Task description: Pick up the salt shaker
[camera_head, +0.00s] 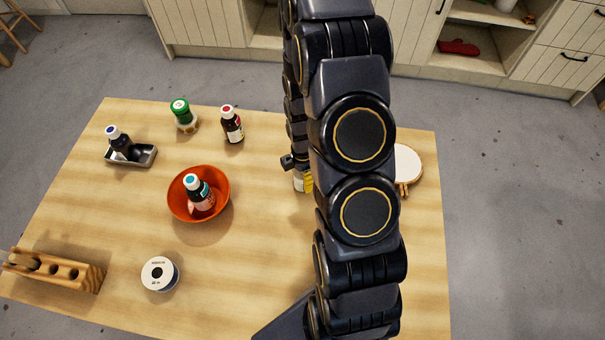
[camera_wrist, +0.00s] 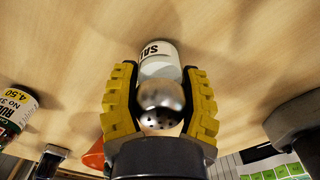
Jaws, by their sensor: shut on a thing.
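The salt shaker (camera_wrist: 160,55) has a white body with dark lettering and a rounded metal top with holes. In the wrist view it sits between the yellow padded fingers of my gripper (camera_wrist: 160,105), which are shut on it. In the head view my arm hides most of the shaker. A yellow finger of my gripper (camera_head: 306,182) shows at the arm's left edge, low over the table. I cannot tell whether the shaker touches the table.

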